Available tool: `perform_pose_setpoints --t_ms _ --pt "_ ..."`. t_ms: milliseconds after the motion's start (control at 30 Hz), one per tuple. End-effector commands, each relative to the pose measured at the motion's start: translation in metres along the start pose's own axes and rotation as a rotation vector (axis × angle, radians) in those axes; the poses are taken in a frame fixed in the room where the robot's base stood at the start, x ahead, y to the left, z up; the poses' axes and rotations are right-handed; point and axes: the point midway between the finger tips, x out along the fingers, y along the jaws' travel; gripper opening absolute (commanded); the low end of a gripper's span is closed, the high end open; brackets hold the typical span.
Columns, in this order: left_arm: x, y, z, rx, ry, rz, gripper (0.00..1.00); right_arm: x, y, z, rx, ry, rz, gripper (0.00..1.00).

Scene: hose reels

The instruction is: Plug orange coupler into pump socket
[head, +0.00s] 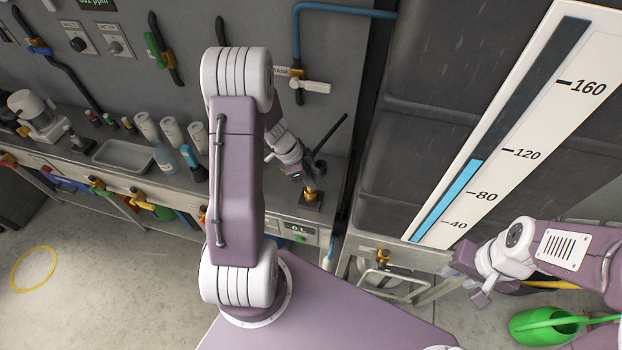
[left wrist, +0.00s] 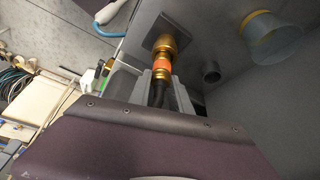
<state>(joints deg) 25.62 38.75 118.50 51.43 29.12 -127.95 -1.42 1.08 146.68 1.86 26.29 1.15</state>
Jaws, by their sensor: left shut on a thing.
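My left gripper (head: 303,177) is over the bench's right end and is shut on the orange coupler. The left wrist view shows the coupler (left wrist: 163,62) as an orange band between brass parts, with a black hose running back between the grey fingers (left wrist: 160,82). The coupler is in line with the brass pump socket (left wrist: 166,43) on its dark square plate (left wrist: 176,26). They appear to meet end to end; I cannot tell how deeply they are joined. In the head view the socket (head: 311,194) is small and partly hidden. My right gripper (head: 468,282) is far right, its fingers unclear.
A metal tray (head: 123,154), white bottles (head: 172,132) and a blue-labelled bottle (head: 190,157) stand on the bench to the left. A large tank with a level gauge (head: 500,130) stands right. A green watering can (head: 545,325) is near my right arm.

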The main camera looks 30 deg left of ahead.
Motion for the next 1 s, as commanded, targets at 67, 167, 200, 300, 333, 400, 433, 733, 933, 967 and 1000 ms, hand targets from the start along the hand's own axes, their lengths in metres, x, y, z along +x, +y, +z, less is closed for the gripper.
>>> perform_pose_setpoints --t_ms 67,167,200,300,333,400,433,733,933,967,1000 --pt "0.005 0.000 0.002 0.000 -0.001 0.000 0.00 0.000 0.000 0.000 0.000 0.000 0.000 0.36" --pt "0.006 -0.001 0.002 0.001 0.000 -0.002 0.00 0.000 0.000 0.000 0.000 0.000 0.000 0.36" --pt "0.006 -0.001 0.002 0.001 0.000 -0.002 0.00 0.000 0.000 0.000 0.000 0.000 0.000 0.36" --pt "0.006 -0.001 0.002 0.001 0.000 -0.002 0.00 0.001 0.000 0.000 0.000 0.000 0.000 0.36" --pt "0.007 -0.001 0.003 0.001 0.000 -0.002 0.00 0.002 0.000 0.000 0.000 0.000 0.000 0.36" --pt "0.009 -0.001 0.004 0.001 0.000 -0.002 0.00 0.005 0.000 0.001 0.000 0.000 0.000 0.36" --pt "0.009 -0.001 0.004 0.001 0.000 -0.002 0.00 0.006 0.000 0.001 0.000 0.000 0.000 0.36" --pt "0.008 0.000 0.003 0.001 -0.001 -0.002 0.46 0.005 0.000 0.001 0.000 0.000 0.000 0.36" --pt "0.001 0.000 0.000 0.000 0.000 -0.001 0.46 -0.005 0.000 -0.001 0.000 0.000 0.000 0.36" --pt "-0.002 -0.001 0.001 0.001 0.000 -0.004 0.46 -0.002 0.000 0.000 0.000 0.000 0.000 0.36" --pt "-0.009 -0.002 0.001 0.003 0.002 -0.007 0.46 -0.001 0.000 0.000 0.000 0.000 0.000 0.36"
